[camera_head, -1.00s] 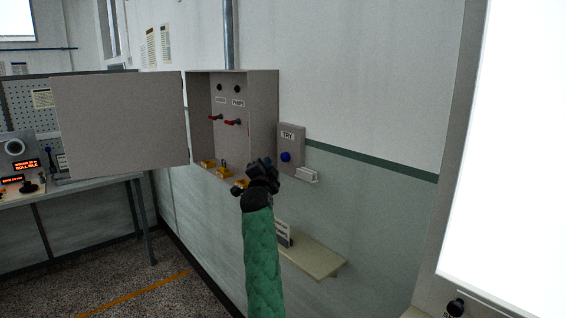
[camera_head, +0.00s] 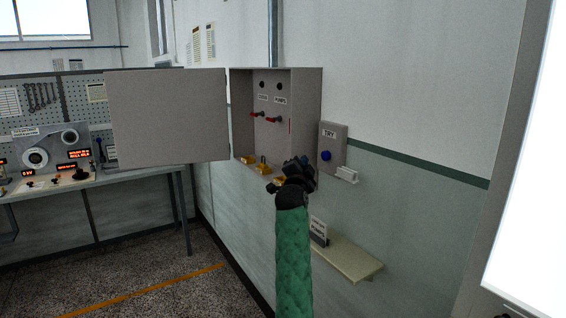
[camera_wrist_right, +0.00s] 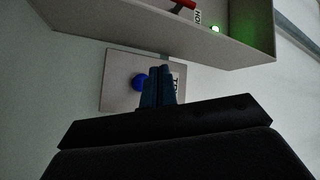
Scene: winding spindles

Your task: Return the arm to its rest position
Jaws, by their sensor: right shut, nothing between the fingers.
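My right arm, in a green sleeve, reaches up from the bottom of the head view. My right gripper (camera_head: 296,170) is dark, shut and empty, in front of the lower right part of the open grey wall cabinet. In the right wrist view its fingers (camera_wrist_right: 160,86) are together and overlap the TRY panel (camera_wrist_right: 116,82) with its blue button (camera_wrist_right: 139,82). I cannot tell the gap to the panel. My left gripper is not in view.
The cabinet (camera_head: 306,110) has red levers and its door (camera_head: 165,117) stands open to the left. The TRY panel (camera_head: 334,140) is right of it. A small shelf (camera_head: 350,262) is below. A workbench (camera_head: 120,182) with controls stands left.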

